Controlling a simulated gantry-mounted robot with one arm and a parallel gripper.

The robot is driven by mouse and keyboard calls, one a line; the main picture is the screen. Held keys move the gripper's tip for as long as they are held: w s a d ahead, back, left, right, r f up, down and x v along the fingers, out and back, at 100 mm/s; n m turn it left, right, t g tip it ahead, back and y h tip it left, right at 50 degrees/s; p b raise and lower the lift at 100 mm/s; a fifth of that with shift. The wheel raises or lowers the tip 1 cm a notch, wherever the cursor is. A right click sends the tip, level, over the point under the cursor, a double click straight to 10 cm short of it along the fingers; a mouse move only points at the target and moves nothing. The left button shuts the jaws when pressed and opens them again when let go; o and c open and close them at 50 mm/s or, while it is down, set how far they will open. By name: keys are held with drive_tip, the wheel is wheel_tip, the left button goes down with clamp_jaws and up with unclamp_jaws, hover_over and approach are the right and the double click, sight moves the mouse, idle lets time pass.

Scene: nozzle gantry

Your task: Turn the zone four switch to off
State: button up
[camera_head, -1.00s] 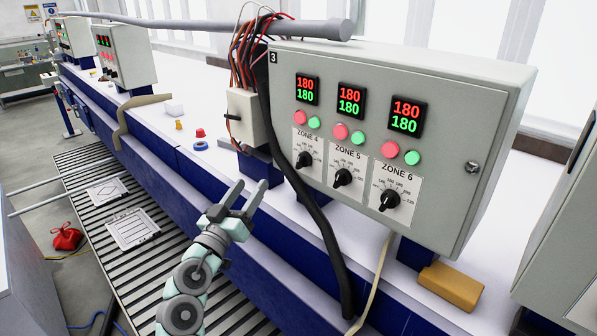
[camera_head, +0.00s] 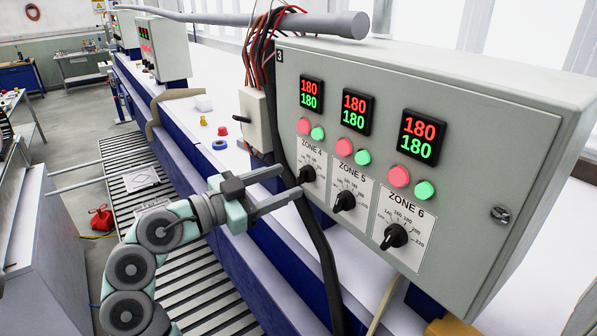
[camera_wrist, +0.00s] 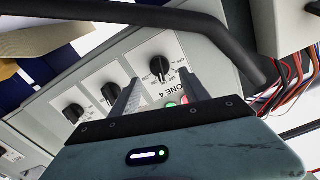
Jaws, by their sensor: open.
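The zone four switch is a black rotary knob (camera_head: 307,174) on a white dial plate at the left of the grey control box (camera_head: 455,110). The box's zone four display (camera_head: 311,95) reads 180 in red over 180 in green. In the wrist view the knob (camera_wrist: 160,66) shows beyond and between the fingertips, with "OFF" on its dial. My gripper (camera_head: 291,182) is open and empty, its fingers pointing at the knob from the left. In the head view the fingertips lie just short of the knob; the exact gap is unclear.
A thick black cable (camera_head: 309,225) hangs down close to my fingers. Knobs for zone five (camera_head: 344,201) and zone six (camera_head: 394,236) sit to the right. A small box with wires (camera_head: 255,118) is at the left. A roller conveyor (camera_head: 190,285) runs below.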

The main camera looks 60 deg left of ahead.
sight(299, 176)
drive_tip(key=shift+w+a+p, duration=0.2)
drive_tip(key=shift+w, duration=0.85)
drive_tip(key=shift+w+a+p, duration=0.15)
drive_tip(key=shift+w+a, duration=0.05)
drive_tip(key=shift+w, duration=0.85)
drive_tip(key=shift+c, duration=0.3)
clamp_jaws()
